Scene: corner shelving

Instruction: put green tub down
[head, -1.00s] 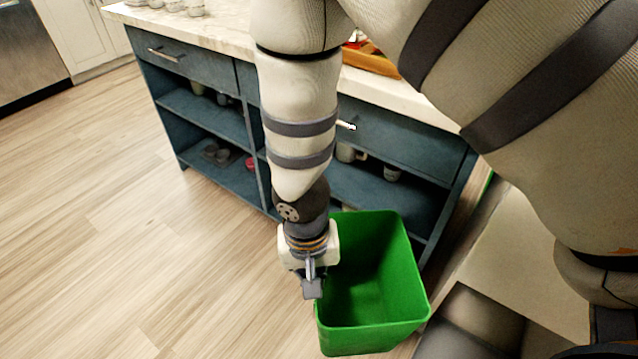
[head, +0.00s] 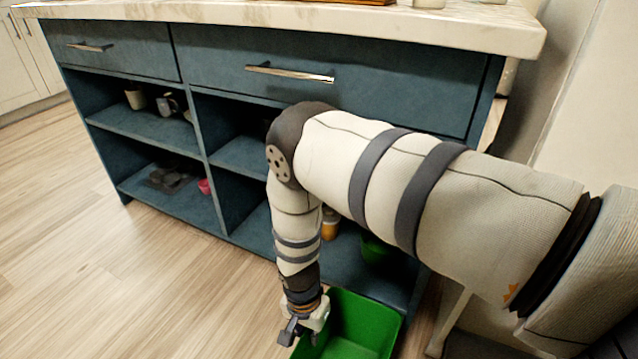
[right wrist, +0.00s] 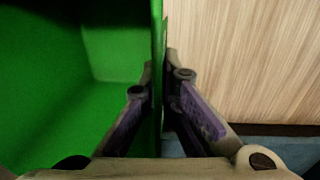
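The green tub (head: 362,322) is at the bottom of the head view, in front of the blue shelving unit, with its lower part cut off by the picture edge. My right gripper (head: 297,330) is at the tub's left side. In the right wrist view, the gripper (right wrist: 162,82) has one finger inside and one outside the tub wall, closed on it near the rim. The tub's green inside (right wrist: 60,110) looks empty where it shows. I cannot tell whether the tub's base touches the floor. My left gripper is out of view.
The blue shelving unit (head: 215,150) with a pale countertop (head: 290,14) stands close behind the tub. Its shelves hold cups (head: 135,99), a brown jar (head: 330,224) and a small green container (head: 374,249). Wooden floor (head: 150,280) is clear at the left.

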